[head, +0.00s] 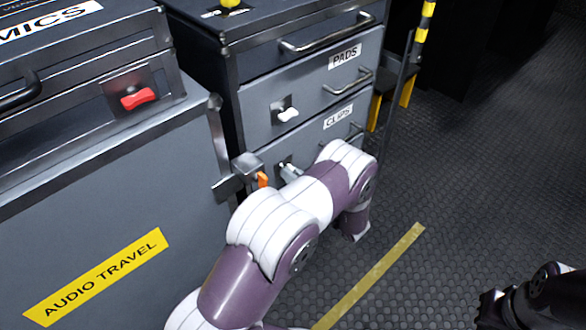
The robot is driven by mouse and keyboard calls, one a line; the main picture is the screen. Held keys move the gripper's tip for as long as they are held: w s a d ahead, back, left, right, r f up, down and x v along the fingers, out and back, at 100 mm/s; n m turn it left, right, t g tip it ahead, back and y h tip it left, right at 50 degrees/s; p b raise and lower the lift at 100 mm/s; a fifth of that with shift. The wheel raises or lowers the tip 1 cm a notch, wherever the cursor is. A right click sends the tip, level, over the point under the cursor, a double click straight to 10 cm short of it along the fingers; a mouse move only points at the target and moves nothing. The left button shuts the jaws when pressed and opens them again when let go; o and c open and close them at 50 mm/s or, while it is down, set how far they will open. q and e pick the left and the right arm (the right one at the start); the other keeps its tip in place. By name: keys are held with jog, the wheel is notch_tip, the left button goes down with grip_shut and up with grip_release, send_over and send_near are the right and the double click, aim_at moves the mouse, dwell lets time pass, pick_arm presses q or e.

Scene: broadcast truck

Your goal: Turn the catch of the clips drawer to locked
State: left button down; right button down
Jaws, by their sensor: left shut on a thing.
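The clips drawer (338,117) is the labelled lower drawer in the grey cabinet, below the pads drawer (344,57). Its front looks flush with the cabinet, but my left arm hides much of it. My right gripper (492,305) is at the bottom right, dark and cut off, away from the cabinet.
A grey audio travel case (190,225) stands close on the left, with a red latch (136,98) above. The floor on the right is clear, with a yellow stripe (375,275).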

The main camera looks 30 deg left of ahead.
pick_arm(q)
jog(key=m+p, duration=0.6)
jog(key=m, duration=0.7)
jog(key=shift+m+p, duration=0.3)
jog(key=shift+p, duration=0.1)
dwell(0.4)
jog(key=c, duration=1.2)
grip_release()
jog(key=shift+c, duration=0.2)
